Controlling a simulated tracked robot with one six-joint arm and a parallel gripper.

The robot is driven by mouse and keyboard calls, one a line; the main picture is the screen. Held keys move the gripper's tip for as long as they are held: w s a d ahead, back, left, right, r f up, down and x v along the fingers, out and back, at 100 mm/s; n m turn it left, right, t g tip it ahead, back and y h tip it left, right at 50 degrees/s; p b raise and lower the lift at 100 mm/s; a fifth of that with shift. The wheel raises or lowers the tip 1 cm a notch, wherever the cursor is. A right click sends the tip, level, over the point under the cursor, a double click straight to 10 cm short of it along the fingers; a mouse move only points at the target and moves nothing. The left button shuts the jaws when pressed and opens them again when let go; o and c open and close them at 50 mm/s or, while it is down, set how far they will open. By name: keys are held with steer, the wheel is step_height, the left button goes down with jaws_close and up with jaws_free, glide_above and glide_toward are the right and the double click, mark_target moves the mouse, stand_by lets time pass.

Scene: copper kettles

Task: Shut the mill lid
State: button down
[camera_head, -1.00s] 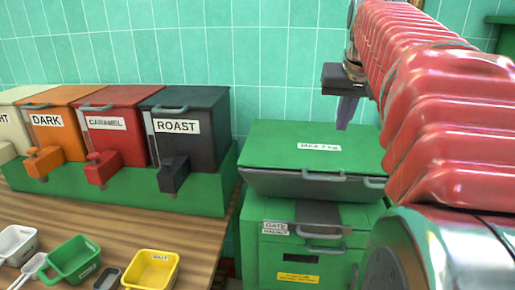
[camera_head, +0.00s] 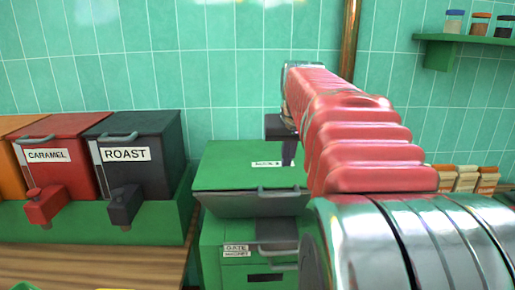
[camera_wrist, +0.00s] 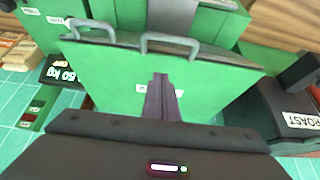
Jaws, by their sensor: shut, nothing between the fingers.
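The mill (camera_head: 225,238) is a green cabinet with a dark grey front part below its lid. The green mill lid (camera_head: 228,172) carries a white label and metal handles along its front edge. It lies down over the mill, and no gap shows under it; its right side is hidden by my arm. In the wrist view the lid (camera_wrist: 110,85) fills the middle. My gripper (camera_wrist: 160,78) is shut and empty, its fingertips over the lid's label. I cannot tell whether they touch. In the head view my gripper (camera_head: 289,153) is partly hidden, above the lid's back right.
The dark ROAST bin (camera_head: 140,155) and red CARAMEL bin (camera_head: 62,160) stand left of the mill on a green stand. A copper pipe (camera_head: 349,40) runs up the tiled wall. Small bags (camera_head: 466,178) stand at right, below a green shelf (camera_head: 470,42) with jars.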

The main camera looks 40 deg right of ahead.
glide_above(285, 195)
steer(key=shift+f, duration=2.55)
